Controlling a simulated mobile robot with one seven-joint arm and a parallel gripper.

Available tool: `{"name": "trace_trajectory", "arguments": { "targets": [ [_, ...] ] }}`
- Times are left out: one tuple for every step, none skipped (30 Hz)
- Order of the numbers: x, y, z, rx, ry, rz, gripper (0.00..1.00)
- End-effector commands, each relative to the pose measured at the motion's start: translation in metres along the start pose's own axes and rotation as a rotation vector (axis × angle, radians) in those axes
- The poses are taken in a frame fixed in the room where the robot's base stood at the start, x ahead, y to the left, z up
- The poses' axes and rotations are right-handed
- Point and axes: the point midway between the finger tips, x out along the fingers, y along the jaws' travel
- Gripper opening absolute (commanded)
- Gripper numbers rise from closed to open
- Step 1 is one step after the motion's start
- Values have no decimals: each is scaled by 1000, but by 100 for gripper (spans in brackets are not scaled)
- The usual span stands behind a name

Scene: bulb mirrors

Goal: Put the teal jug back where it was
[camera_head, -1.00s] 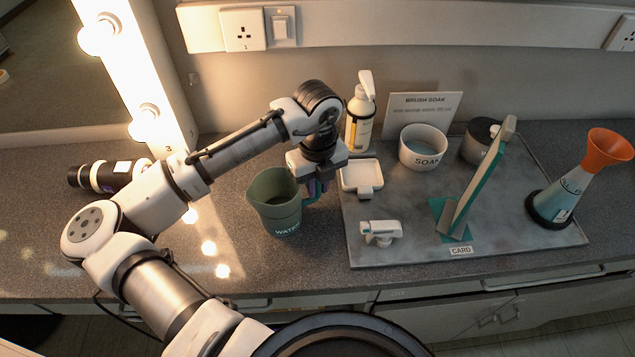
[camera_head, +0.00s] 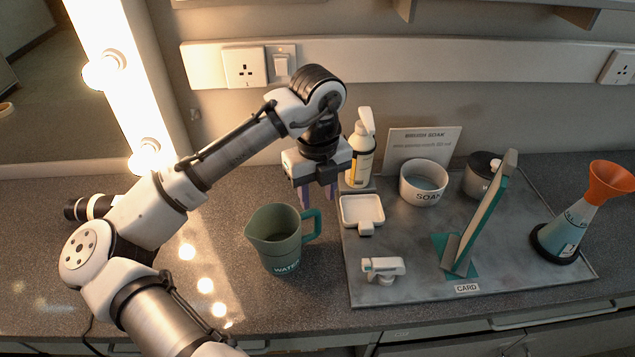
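The teal jug (camera_head: 276,240) stands upright on the grey counter, left of the grey tray. Its spout points left and its handle points right. The word "WATER" shows low on its front. My gripper (camera_head: 317,196) is above and behind the jug's handle, pointing down, with its purple-tipped fingers apart and nothing seen between them. The fingers appear clear of the jug.
The grey tray (camera_head: 410,290) holds a pump bottle (camera_head: 360,152), a white dish (camera_head: 362,211), a SOAK bowl (camera_head: 423,183), a CARD stand (camera_head: 480,222), and a flask with an orange funnel (camera_head: 607,183). Counter front-left is clear.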

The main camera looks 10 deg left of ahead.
Motion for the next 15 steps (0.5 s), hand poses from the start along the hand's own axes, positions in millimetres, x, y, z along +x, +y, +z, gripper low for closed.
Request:
{"name": "trace_trajectory", "arguments": {
  "targets": [
    [-8, -1, 0, 1, -2, -2, 38],
    [-12, -1, 0, 1, -2, -2, 38],
    [-18, -1, 0, 1, -1, -1, 38],
    [-22, -1, 0, 1, -1, -1, 38],
    [-25, 0, 0, 1, -1, 0, 38],
    [-29, 0, 0, 0, -1, 0, 38],
    [-31, 0, 0, 1, -1, -1, 38],
    [-33, 0, 0, 1, 0, -1, 38],
    [-35, 0, 0, 1, 0, 0, 38],
    [-35, 0, 0, 1, 1, 0, 38],
    [-36, 0, 0, 1, 1, 0, 38],
    [-36, 0, 0, 1, 1, 0, 38],
    [-36, 0, 0, 1, 1, 1, 38],
    [-36, 0, 0, 1, 1, 1, 38],
    [-36, 0, 0, 1, 1, 1, 38]
  ]
}}
